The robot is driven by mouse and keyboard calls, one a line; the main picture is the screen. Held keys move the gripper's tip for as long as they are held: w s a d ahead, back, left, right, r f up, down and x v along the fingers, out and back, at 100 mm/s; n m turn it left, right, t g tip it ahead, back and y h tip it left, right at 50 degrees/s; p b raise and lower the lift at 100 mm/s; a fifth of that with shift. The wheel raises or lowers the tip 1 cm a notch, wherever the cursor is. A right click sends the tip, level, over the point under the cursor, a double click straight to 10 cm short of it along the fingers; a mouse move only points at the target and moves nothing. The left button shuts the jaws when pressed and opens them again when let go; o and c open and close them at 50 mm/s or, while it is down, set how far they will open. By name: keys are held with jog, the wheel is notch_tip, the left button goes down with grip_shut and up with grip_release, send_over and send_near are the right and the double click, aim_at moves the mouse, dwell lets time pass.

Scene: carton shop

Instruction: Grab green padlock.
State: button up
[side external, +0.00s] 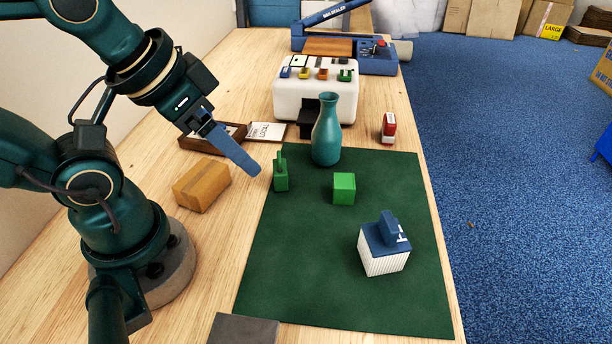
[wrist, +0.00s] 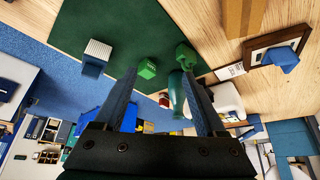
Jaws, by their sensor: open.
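The green padlock (side external: 281,180) appears to be the narrow green piece with a thin raised part, upright on the left edge of the dark green mat. It shows in the wrist view (wrist: 186,56) to the right of a plain green cube (wrist: 147,68). My gripper (side external: 250,168) is in the air, just left of the padlock in the side view. In the wrist view its two blue fingers (wrist: 160,76) are spread apart with nothing held. The side view shows the fingers nearly edge-on, so their gap is hidden there.
A teal vase (side external: 327,135) stands close behind the padlock. The green cube (side external: 344,189) is right of it. A wooden block (side external: 201,186), a white box with a blue top (side external: 384,252) and a red stamp (side external: 389,128) stand around. The mat's (side external: 320,285) front is mostly clear.

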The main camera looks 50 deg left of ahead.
jog(key=m+g+y, duration=0.2)
jog(key=m+y, duration=0.9)
jog(key=m, duration=0.7)
send_over(281, 179)
jog(key=s+a, duration=0.1)
jog(key=a, duration=0.1)
notch_tip(281, 179, down, 8)
jog(key=d+f+m+t, duration=0.2)
jog(key=f+m, duration=0.1)
jog(key=d+f+m+t, duration=0.1)
jog(key=f+m, duration=0.1)
jog(key=shift+w+d+y, duration=0.15)
jog(key=shift+d+y, duration=0.15)
jog(key=shift+s+d+f+m, duration=0.2)
jog(key=shift+s+f+m, duration=0.1)
jog(key=shift+f+m, duration=0.25)
jog(key=shift+x, duration=2.4)
jog(key=shift+w+r, duration=0.1)
jog(key=shift+r, duration=0.05)
